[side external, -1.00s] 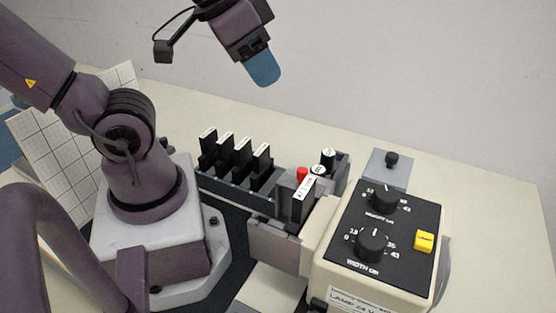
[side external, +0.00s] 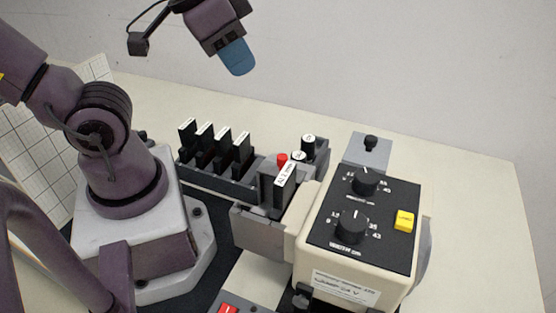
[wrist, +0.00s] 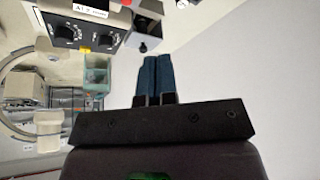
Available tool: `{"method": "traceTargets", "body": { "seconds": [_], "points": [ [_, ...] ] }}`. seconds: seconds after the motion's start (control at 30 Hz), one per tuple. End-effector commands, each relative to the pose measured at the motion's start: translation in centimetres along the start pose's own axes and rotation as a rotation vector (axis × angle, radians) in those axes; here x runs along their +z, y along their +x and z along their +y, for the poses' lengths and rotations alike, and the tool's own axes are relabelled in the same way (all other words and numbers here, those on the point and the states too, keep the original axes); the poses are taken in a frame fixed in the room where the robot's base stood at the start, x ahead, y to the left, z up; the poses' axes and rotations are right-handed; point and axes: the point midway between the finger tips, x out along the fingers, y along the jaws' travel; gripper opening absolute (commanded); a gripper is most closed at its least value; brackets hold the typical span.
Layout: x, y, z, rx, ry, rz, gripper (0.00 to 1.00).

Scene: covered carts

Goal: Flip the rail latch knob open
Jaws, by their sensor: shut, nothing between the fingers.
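My gripper (side external: 237,57) hangs high above the bench with its blue fingers together and empty, well clear of everything. Its fingers (wrist: 157,80) point up the wrist view. I cannot tell for sure which part is the rail latch knob. A small black knob (side external: 371,143) stands on a grey plate (side external: 366,156) behind the control box; it seems to show in the wrist view (wrist: 143,46), left of the fingertips. A red knob (side external: 282,159) sits among the parts at the right end of the dark rail (side external: 215,180).
The cream control box (side external: 345,262) carries two black dials and a yellow button (side external: 404,220). Several upright black modules (side external: 205,145) with white tops stand along the rail. White-topped black cylinders (side external: 308,147) stand near the red knob. The bench is clear at the back and right.

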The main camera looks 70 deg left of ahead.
Motion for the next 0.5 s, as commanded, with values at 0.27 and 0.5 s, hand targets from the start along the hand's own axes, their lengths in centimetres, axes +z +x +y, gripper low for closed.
{"method": "traceTargets", "body": {
  "seconds": [0.27,0.5],
  "points": [
    [1.3,2.2,8.1,0.066,0.675,-0.179,0.0],
    [3.7,2.6,13.3,0.08,1.659,-0.322,0.0]
  ]
}}
